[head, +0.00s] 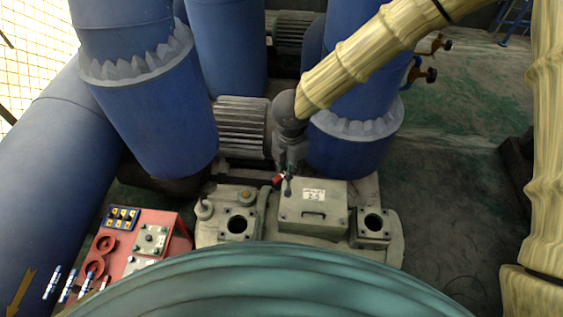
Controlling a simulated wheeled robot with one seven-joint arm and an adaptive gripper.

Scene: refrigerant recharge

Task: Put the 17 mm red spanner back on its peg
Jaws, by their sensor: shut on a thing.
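My gripper (287,168) hangs below its grey wrist in the middle of the head view, just above the pale machine housing. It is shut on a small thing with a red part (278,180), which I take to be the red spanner. Most of it is hidden by the fingers or too small to make out, so I cannot read its size. I cannot pick out a spanner peg.
The bench holds a blue block with yellow parts (121,218), red rings (94,268) and a bolted metal plate (151,239). A pale box with a label (313,208) sits below my gripper. Thick blue pipes (160,110) crowd the back. The green floor at right is mostly clear.

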